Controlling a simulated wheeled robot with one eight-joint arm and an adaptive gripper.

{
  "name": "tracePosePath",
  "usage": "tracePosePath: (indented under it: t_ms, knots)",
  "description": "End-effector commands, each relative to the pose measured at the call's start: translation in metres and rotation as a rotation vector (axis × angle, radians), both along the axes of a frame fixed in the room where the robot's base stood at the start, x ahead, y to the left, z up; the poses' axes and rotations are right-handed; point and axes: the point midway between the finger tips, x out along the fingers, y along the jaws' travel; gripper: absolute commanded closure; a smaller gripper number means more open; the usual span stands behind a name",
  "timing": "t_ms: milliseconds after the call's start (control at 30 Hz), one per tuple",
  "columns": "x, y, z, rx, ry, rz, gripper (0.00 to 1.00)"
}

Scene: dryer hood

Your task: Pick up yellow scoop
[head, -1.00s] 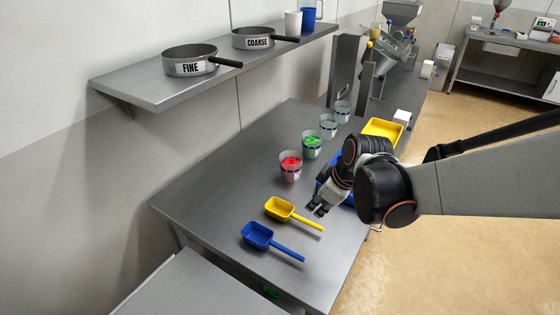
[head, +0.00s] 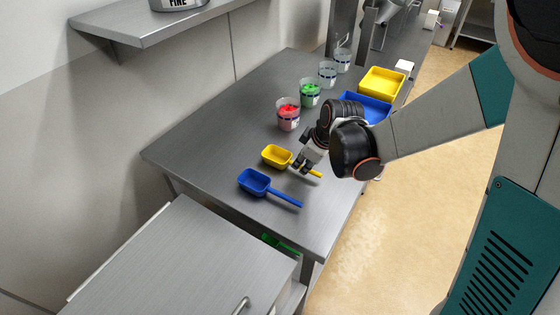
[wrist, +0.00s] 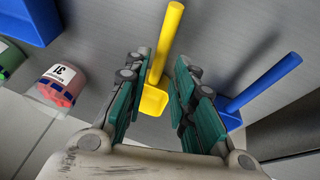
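The yellow scoop (head: 275,156) lies on the grey metal table, its bowl to the left and its handle pointing right. My gripper (head: 302,168) is at its handle in the head view, covering part of it. In the wrist view the yellow scoop (wrist: 166,50) shows between and beyond the spread fingers of my gripper (wrist: 163,65). The fingers are open, with gaps visible beside the handle. I cannot tell how high they are above it.
A blue scoop (head: 253,182) lies just in front of the yellow one, also in the wrist view (wrist: 262,85). Cups with red (head: 289,115) and green (head: 310,93) contents stand behind. A blue tray (head: 372,107) and a yellow tray (head: 381,82) are to the right.

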Motion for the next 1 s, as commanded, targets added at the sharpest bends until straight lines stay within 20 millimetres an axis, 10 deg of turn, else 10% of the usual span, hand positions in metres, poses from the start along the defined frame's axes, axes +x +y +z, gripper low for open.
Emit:
tracePosePath:
  t_ms: [233, 467, 567, 1000]
  knots:
    - [0.013, 0.007, -0.031, 0.000, 0.000, 0.001, 0.76]
    - [0.013, 0.007, -0.030, 0.000, 0.000, 0.001, 0.78]
    - [0.013, 0.007, -0.030, 0.000, 0.000, 0.001, 1.00]
    - [0.013, 0.007, -0.028, 0.000, 0.000, 0.000, 1.00]
